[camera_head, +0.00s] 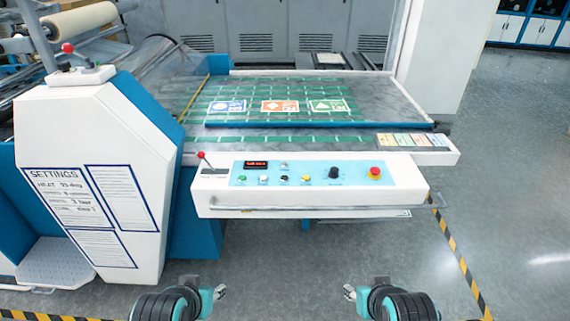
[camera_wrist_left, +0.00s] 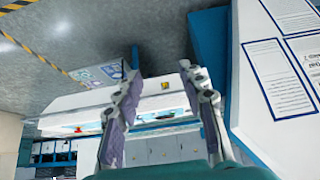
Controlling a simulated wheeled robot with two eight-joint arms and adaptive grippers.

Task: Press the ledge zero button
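The control panel (camera_head: 310,180) is a white ledge with a light-blue face on the machine's front. It carries a red-digit display (camera_head: 256,165), a small pale button (camera_head: 284,166), a green button (camera_head: 236,180), a white button (camera_head: 262,180), a black switch (camera_head: 284,179), a yellow button (camera_head: 306,180), a black knob (camera_head: 334,173) and a red stop button (camera_head: 374,173). Labels are too small to read. My left gripper (camera_head: 219,292) is open and empty, in front of and apart from the panel; its fingers are spread in the wrist view (camera_wrist_left: 159,77). My right gripper (camera_head: 350,292) appears open and empty, also apart from it.
A rail (camera_head: 325,208) runs along the panel's front edge. A red-tipped lever (camera_head: 203,157) stands at its left end. The white settings cabinet (camera_head: 90,160) rises at left. The flat bed (camera_head: 300,100) with three stickers lies behind. The floor at right is clear.

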